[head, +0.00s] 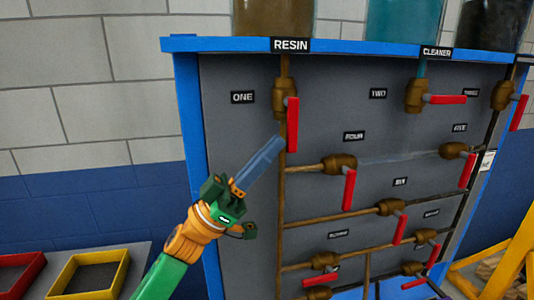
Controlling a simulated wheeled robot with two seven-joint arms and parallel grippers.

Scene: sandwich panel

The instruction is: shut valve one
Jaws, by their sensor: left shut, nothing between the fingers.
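Valve one (283,93) is a brass valve on the pipe below the RESIN label, beside the ONE label (242,98). Its red handle (292,125) hangs straight down, in line with the vertical pipe. My left gripper (277,145) has long blue fingers, shut and empty. My right gripper is not in view.
Valve two (417,96) has its red handle pointing right. Several more valves with red handles fill the grey panel (235,140) in its blue frame (188,120). Red (22,271) and yellow (90,275) trays lie at lower left. A yellow frame (515,250) stands at right.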

